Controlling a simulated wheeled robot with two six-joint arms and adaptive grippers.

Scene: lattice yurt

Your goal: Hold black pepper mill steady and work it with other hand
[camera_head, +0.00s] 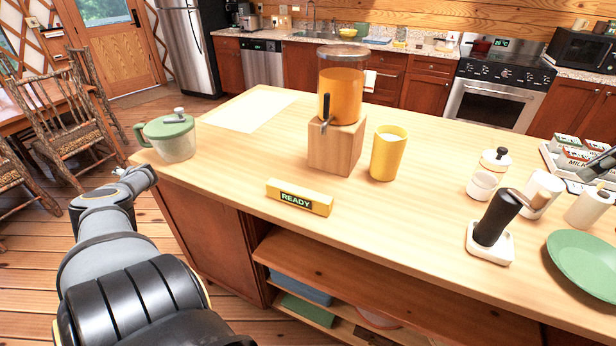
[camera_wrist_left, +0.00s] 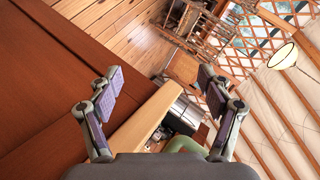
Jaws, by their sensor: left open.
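The black pepper mill (camera_head: 494,217) stands upright on a small white square base (camera_head: 490,246) at the right front of the wooden counter. A short crank-like arm seems to stick out from its top to the right. My right gripper (camera_head: 590,170) is only partly in view at the right edge, above the counter and apart from the mill; its jaw state is unclear. My left gripper (camera_head: 140,178) is low beside the counter's left front corner, far from the mill. In the left wrist view its two fingers (camera_wrist_left: 160,84) are spread with nothing between them.
Near the mill are a white mug (camera_head: 543,188), a white jar with a black knob (camera_head: 490,173), a white cup (camera_head: 590,208) and a green plate (camera_head: 588,266). A juice dispenser (camera_head: 339,120), yellow cup (camera_head: 388,155), READY block (camera_head: 299,197) and green-lidded pot (camera_head: 171,137) stand leftward.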

